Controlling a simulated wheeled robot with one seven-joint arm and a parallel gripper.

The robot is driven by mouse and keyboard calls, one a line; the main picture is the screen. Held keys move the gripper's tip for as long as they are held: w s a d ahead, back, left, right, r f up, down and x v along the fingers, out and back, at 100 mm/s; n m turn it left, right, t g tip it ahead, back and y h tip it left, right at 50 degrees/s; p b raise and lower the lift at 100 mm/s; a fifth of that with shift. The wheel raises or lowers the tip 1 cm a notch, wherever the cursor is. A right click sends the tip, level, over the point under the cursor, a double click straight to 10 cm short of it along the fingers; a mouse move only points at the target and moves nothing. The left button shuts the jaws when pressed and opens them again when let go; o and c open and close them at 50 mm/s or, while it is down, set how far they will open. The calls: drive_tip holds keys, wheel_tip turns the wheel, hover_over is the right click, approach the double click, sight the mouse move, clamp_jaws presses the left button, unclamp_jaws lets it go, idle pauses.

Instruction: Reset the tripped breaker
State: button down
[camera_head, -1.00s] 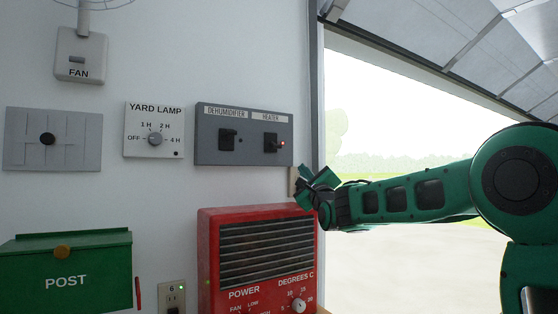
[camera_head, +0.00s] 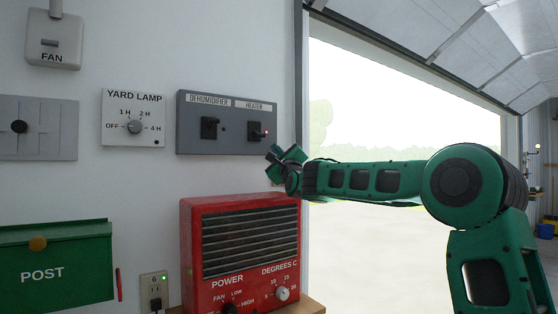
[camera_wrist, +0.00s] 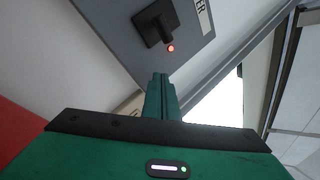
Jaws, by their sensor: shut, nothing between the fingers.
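A grey breaker panel (camera_head: 232,140) is on the white wall, with black switches labelled DEHUMIDIFIER and HEATER. The heater switch (camera_head: 255,131) has a small lit red light beside it; the dehumidifier switch (camera_head: 210,128) has a dark one. My gripper (camera_head: 279,160) is just right of and below the panel's lower right corner. In the wrist view the shut green fingers (camera_wrist: 161,90) point toward the heater switch (camera_wrist: 155,24) and its red light (camera_wrist: 171,48), apart from the switch. Nothing is held.
A red heater (camera_head: 241,250) stands on a wooden surface below the panel. A yard lamp dial (camera_head: 134,127), a fan switch (camera_head: 52,42) and a green post box (camera_head: 58,262) are to the left. The open garage doorway (camera_head: 400,120) is to the right.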

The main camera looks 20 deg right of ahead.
sight(258, 134)
drive_tip(key=a+r, duration=0.1)
drive_tip(key=s+a+r, duration=0.1)
drive_tip(key=shift+s+a+r, duration=0.15)
drive_tip(key=shift+a, duration=0.2)
